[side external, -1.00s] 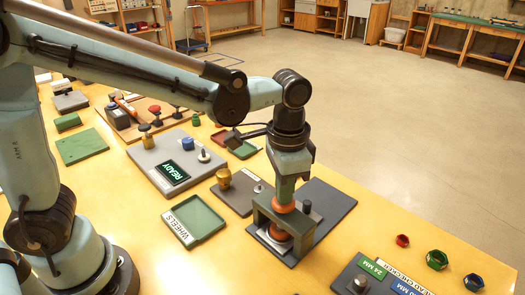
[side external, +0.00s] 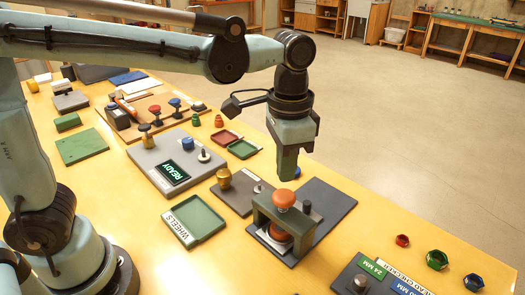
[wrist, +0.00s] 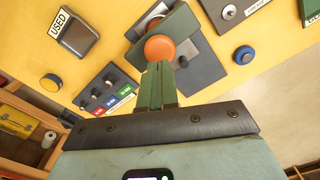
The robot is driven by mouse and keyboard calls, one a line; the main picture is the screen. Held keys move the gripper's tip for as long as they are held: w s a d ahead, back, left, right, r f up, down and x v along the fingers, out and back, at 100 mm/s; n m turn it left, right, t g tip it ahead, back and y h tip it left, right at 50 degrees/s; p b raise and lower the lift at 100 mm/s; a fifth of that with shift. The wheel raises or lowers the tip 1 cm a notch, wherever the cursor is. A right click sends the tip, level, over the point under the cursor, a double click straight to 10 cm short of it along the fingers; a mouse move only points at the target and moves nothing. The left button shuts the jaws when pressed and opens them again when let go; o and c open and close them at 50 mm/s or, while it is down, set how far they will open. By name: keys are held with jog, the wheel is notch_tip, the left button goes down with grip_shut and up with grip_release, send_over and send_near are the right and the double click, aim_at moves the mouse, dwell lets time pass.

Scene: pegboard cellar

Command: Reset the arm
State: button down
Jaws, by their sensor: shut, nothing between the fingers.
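My gripper (side external: 288,172) is shut and empty. It hangs in the air above the small green press (side external: 262,212) with the orange knob (side external: 284,198), clear of the knob in the side view. In the wrist view the shut fingers (wrist: 158,72) point toward the orange knob (wrist: 160,47), which sits just past their tips in the picture. The press stands on a dark grey plate (side external: 335,200).
A grey box with a READY display (side external: 172,172), a green WHEELS tray (side external: 205,218) and a brass knob (side external: 224,178) stand to the left. Green and red trays (side external: 243,149) lie behind. Colored hex nuts (side external: 437,259) lie at right. Open air surrounds my gripper.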

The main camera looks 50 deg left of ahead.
jog(key=shift+r, duration=0.25)
jog(key=shift+a, duration=0.25)
jog(key=s+a+f+n+t, duration=0.1)
jog(key=s+a+n+t, duration=0.1)
jog(key=a, duration=0.5)
jog(key=s+a+f+n+t, duration=0.2)
jog(key=s+a+n+t, duration=0.1)
jog(key=a, duration=0.4)
jog(key=shift+s+n+t, duration=0.25)
jog(key=shift+n+t, duration=0.25)
jog(key=shift+t, duration=0.6)
